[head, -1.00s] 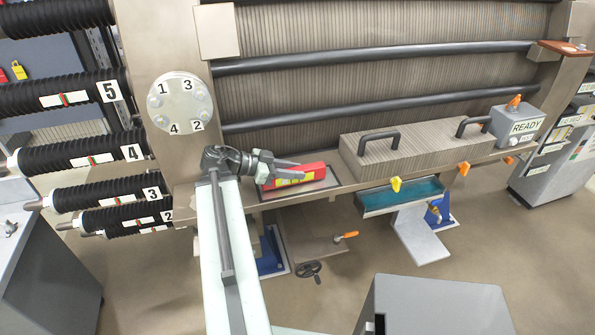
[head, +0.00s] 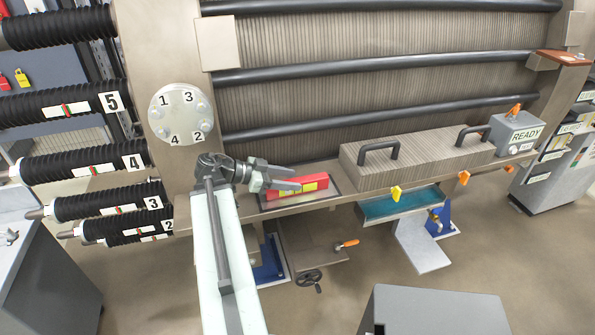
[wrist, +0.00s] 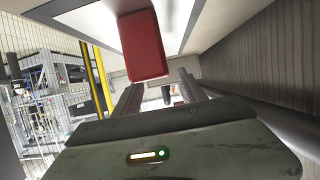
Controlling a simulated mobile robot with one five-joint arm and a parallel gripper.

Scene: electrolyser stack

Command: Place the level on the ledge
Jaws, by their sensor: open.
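The level is a red bar with yellow patches (head: 314,184). It lies flat on the ledge (head: 385,190), inside a dark-outlined area left of the ribbed block. My gripper (head: 290,178) is open at the level's left part, its fingers covering some of the bar in the head view. In the wrist view the red level (wrist: 146,48) shows beyond and above the two spread fingers (wrist: 160,90), with a gap visible between them. I cannot tell whether a finger touches it.
A ribbed block with black handles (head: 420,158) stands on the ledge right of the level. A grey READY box (head: 515,133) is at the right end. A round numbered plate (head: 180,112) is up left. A teal tray (head: 400,206) hangs below the ledge.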

